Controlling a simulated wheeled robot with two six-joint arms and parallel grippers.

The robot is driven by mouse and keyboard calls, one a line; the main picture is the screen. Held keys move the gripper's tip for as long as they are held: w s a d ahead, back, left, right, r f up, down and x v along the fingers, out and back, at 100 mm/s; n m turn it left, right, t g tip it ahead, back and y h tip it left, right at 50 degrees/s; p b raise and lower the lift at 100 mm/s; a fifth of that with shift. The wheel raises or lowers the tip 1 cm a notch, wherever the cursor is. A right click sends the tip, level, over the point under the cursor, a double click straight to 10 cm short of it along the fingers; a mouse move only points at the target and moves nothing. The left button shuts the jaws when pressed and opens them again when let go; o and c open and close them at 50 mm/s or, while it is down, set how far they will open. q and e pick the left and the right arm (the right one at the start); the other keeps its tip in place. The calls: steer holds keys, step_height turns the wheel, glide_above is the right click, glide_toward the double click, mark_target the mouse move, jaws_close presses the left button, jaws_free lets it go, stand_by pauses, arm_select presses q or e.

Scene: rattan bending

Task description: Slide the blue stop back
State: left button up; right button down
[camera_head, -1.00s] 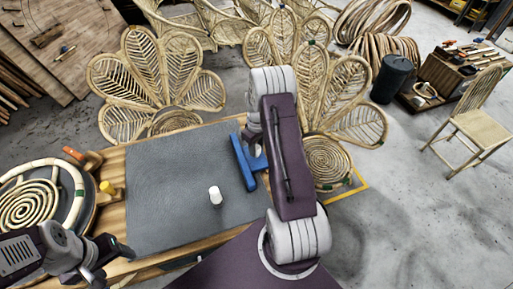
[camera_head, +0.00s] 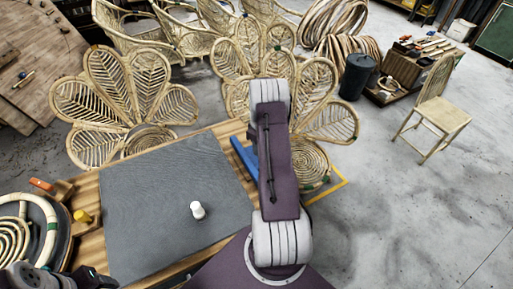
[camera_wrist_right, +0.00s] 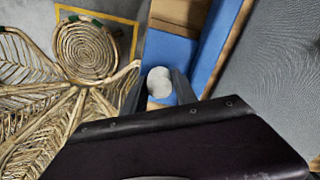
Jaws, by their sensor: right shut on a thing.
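The blue stop (camera_head: 243,157) lies along the right edge of the grey mat (camera_head: 165,190) on the bench, partly hidden by my right arm in the head view. In the right wrist view, its long blue bar (camera_wrist_right: 221,45) runs beside the mat, and a blue block (camera_wrist_right: 170,50) with a pale round knob (camera_wrist_right: 159,82) is left of it. My right gripper (camera_wrist_right: 157,90) has its fingers on either side of the knob and is shut on it. My left gripper (camera_head: 98,281) is only partly in view at the bottom left, and its jaws are unclear.
A white cylinder (camera_head: 197,210) stands on the mat. A round rattan coil (camera_head: 14,238) lies on a disc at the left, near a yellow peg (camera_head: 82,216) and an orange-handled piece (camera_head: 41,184). Rattan chair backs (camera_head: 128,90) stand behind the bench.

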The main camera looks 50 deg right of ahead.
steer(key=c, duration=1.2)
jaws_free()
steer(key=shift+d+r, duration=0.15)
steer(key=shift+d, duration=0.1)
steer(key=shift+o, duration=1.2)
steer(key=shift+s+d, duration=0.1)
step_height(320, 180, up, 9)
steer(key=shift+f, duration=0.1)
